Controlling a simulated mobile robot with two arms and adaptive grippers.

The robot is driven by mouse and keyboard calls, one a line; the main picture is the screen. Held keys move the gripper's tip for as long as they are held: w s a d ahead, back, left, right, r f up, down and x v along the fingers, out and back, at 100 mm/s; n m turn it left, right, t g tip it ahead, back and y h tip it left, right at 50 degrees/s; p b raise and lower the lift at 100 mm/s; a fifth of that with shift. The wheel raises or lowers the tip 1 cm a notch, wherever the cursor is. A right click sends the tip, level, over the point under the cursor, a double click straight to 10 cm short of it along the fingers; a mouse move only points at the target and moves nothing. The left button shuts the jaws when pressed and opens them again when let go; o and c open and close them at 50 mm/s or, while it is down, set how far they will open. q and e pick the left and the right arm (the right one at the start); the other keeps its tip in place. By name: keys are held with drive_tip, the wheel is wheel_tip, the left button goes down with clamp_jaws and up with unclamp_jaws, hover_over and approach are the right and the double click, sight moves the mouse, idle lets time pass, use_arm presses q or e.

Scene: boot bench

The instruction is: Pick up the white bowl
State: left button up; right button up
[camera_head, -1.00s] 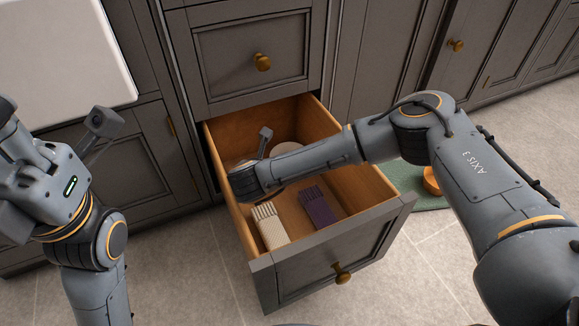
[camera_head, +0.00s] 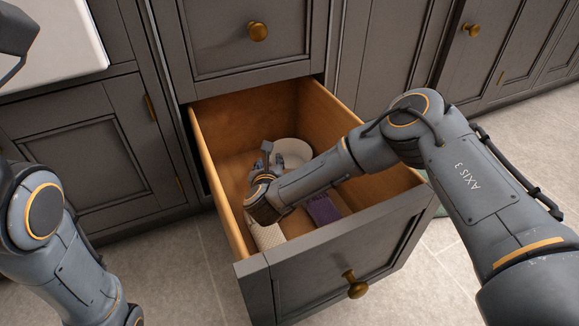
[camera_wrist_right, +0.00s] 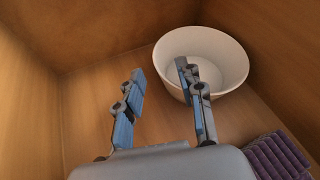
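The white bowl (camera_head: 293,150) stands in the back of the open drawer, partly hidden by my right gripper (camera_head: 274,160) in the head view. In the right wrist view the bowl (camera_wrist_right: 222,58) is upright and looks empty. My right gripper (camera_wrist_right: 160,72) is open with nothing between its fingers. Its right finger overlaps the bowl's near-left rim and interior; its left finger is outside the bowl, to the left. I cannot tell whether the right finger touches the bowl. My left gripper is out of view; only parts of my left arm show at the left edge.
A purple ribbed block (camera_head: 322,208) and a cream ribbed block (camera_head: 266,234) lie toward the drawer front (camera_head: 335,275). A closed upper drawer (camera_head: 255,45) is above, and a white sink (camera_head: 50,40) at upper left.

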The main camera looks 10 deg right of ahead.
drive_tip(key=b+x, duration=0.2)
drive_tip(key=x, duration=0.1)
drive_tip(key=shift+w+d+f, duration=0.1)
drive_tip(key=shift+w+f, duration=0.15)
drive_tip(key=shift+w, duration=0.25)
drive_tip(key=shift+r, duration=0.1)
clamp_jaws()
